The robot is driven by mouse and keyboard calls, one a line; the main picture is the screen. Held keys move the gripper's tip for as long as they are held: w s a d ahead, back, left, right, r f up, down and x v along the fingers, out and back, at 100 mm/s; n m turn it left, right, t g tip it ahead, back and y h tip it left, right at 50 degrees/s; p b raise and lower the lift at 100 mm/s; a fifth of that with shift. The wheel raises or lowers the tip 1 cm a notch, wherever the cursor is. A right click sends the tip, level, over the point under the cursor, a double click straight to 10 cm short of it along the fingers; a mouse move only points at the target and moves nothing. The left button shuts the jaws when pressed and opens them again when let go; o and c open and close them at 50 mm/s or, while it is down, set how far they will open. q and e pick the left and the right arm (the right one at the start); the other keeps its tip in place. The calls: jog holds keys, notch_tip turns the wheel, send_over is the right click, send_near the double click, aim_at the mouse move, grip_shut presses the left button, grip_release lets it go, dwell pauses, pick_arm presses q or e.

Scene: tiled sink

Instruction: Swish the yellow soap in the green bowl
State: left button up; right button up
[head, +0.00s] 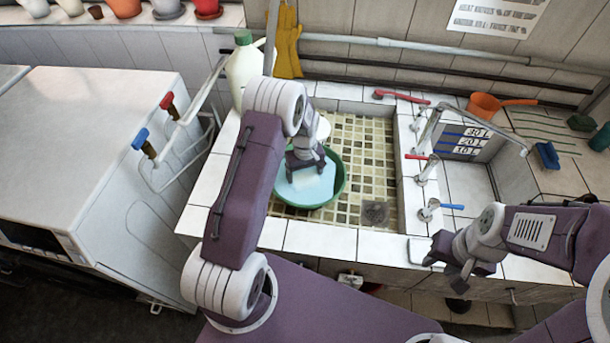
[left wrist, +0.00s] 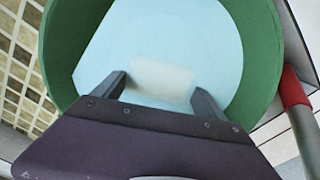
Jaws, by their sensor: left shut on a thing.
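The green bowl (head: 342,186) sits in the tiled sink basin and holds pale blue liquid. It fills most of the left wrist view (left wrist: 258,45). My left gripper (head: 305,168) reaches down into the bowl. In the left wrist view, its fingers (left wrist: 162,92) are shut on the soap (left wrist: 163,80), a pale yellowish block in the liquid.
A white bottle with a green cap (head: 243,65) stands at the basin's back left. A red brush (head: 400,97) lies behind the basin. Taps (head: 426,168) stand on the divider right of it. An orange dipper (head: 487,105) is further right.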

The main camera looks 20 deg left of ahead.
pick_arm(q)
jog(key=shift+f, duration=0.5)
pick_arm(e)
jog(key=shift+f, duration=0.4)
pick_arm(q)
jog(key=shift+r, duration=0.1)
